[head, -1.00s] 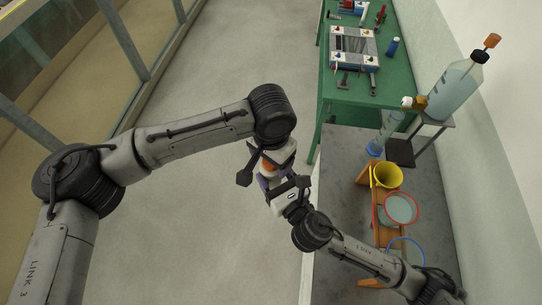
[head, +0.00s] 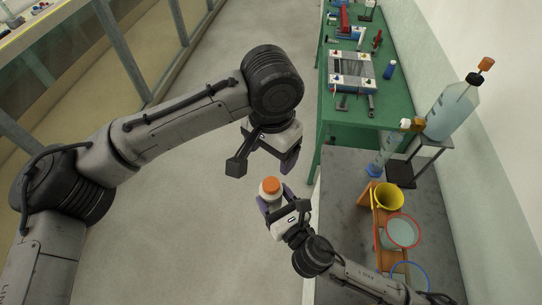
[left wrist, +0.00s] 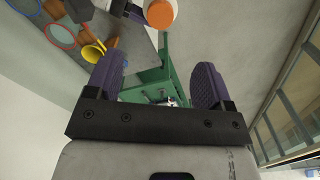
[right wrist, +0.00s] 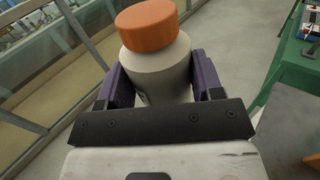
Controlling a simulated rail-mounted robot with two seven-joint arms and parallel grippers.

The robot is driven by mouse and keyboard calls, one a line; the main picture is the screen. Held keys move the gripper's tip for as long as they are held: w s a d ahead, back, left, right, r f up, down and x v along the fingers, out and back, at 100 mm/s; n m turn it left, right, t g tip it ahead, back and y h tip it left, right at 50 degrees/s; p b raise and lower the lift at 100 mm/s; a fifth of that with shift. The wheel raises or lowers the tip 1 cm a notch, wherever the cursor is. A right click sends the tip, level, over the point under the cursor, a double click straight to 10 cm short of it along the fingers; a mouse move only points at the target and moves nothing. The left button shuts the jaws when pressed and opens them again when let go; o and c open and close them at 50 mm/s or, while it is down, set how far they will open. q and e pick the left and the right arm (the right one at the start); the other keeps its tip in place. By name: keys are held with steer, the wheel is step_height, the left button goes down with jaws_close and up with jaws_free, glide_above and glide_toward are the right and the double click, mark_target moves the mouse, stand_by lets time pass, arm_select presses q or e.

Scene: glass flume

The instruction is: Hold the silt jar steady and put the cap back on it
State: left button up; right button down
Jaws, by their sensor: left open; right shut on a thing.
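The silt jar (head: 268,197) is a pale, round jar held above the floor by my right gripper (head: 272,205). In the right wrist view the jar (right wrist: 158,75) sits upright between both purple fingers. The orange cap (head: 270,185) sits on top of the jar's mouth; it also shows in the right wrist view (right wrist: 147,25) and at the top of the left wrist view (left wrist: 160,13). I cannot tell whether it is screwed tight. My left gripper (head: 286,160) is open and empty, above and apart from the cap.
A green bench (head: 346,105) with a metal-framed device stands at the back right. A grey bench (head: 345,200) holds a wooden rack with a yellow funnel (head: 388,197) and a red-rimmed sieve (head: 403,231). A large bottle (head: 452,110) stands by the wall. The floor between is clear.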

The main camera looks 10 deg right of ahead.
arm_select(q)
steer(key=shift+r, duration=0.1)
stand_by(0.7)
steer(key=a+f+n+h, duration=0.2)
steer(key=a+f+h, duration=0.1)
steer(key=a+f, duration=0.55)
steer(key=a+f+n+h, duration=0.2)
steer(key=a+f, duration=0.4)
steer(key=f, duration=0.5)
steer(key=s+a+f+n+t, duration=0.1)
steer(key=s+a+f+t, duration=0.2)
steer(key=s+f, duration=0.85)
steer(key=s+a+f+n+y, duration=0.1)
steer(key=s+a+y, duration=0.1)
steer(key=s+a, duration=0.2)
steer(key=s+a+n+y, duration=0.1)
steer(key=s+a, duration=0.4)
steer(key=s, duration=0.6)
steer(key=shift+s+f+n+t+y, duration=0.15)
steer(key=shift+f+n+t+y, duration=0.2)
steer(key=shift+y, duration=0.55)
